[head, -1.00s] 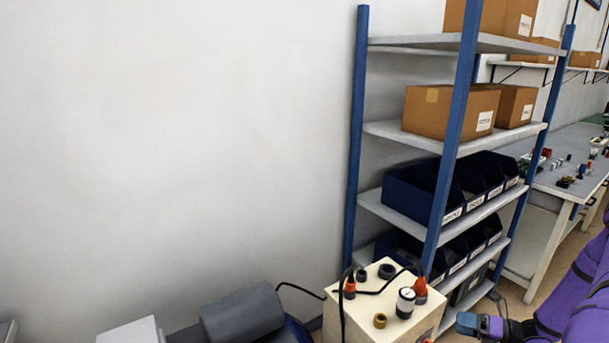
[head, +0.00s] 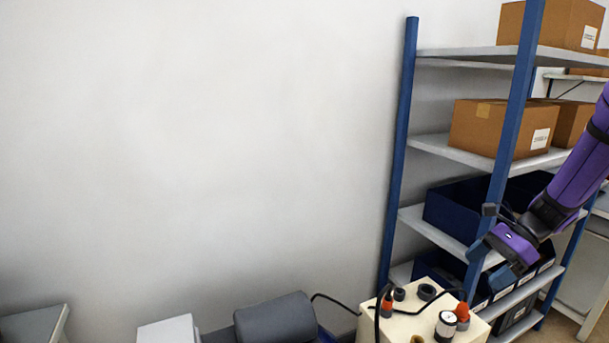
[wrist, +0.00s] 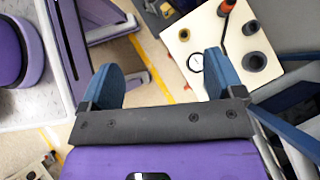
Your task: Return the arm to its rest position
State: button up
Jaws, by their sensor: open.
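My gripper (head: 495,257) is at the right in the head view, on the end of my purple arm, in front of the blue shelf posts. It points down and to the left, above and to the right of the cream box. In the wrist view my gripper (wrist: 165,80) shows two blue fingers spread apart. Nothing is between them but floor in the background. The gripper is open and empty.
A cream box (head: 400,325) with dark rings, orange connectors and a white-topped cylinder stands below; it also shows in the wrist view (wrist: 200,45). A blue-post shelf (head: 398,150) holds cartons (head: 500,128) and dark bins. The wall area at left is clear.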

jog(key=s+a+r+n+h, duration=0.3)
jog(key=s+a+r+n, duration=0.15)
jog(key=r, duration=0.25)
jog(key=s+a+r+n+h, duration=0.3)
jog(key=a+r+n, duration=0.3)
jog(key=r, duration=0.1)
jog(key=s+a+r+n+t+h, duration=0.1)
jog(key=s+a+r+n+t, duration=0.1)
jog(key=s, duration=0.4)
jog(key=s+a+r+n+t+h, duration=0.1)
jog(key=s+a+r+n+t, duration=0.1)
jog(key=s+r+n, duration=0.3)
jog(key=shift+s+r+n+t+h, duration=0.25)
jog(key=shift+s+n+t+h, duration=0.2)
jog(key=shift+n, duration=0.4)
